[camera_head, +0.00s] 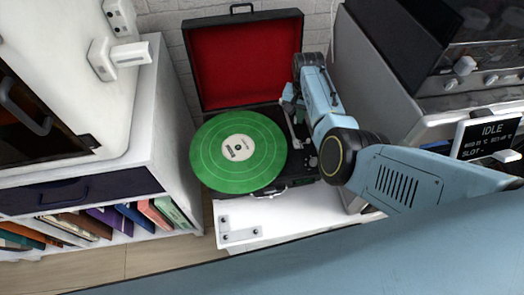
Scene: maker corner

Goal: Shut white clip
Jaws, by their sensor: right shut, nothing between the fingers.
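My right gripper (289,96) is small in the view, at the end of my blue arm, over the right side of an open record player (292,178). It is shut and empty. A thin pale tonearm (291,129) runs just below the gripper, beside a green record (222,171) on the platter. I cannot make out a white clip for certain; the gripper and arm hide part of the deck near the tonearm. Whether gripper and tonearm touch is not clear. My left gripper is not in view.
The player's red-lined lid (243,62) stands raised behind the record. The player stands on a white surface (275,217), bare in front. A white cabinet and shelf of books (120,217) are on the left. A grey machine with an "IDLE" display (488,134) is on the right.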

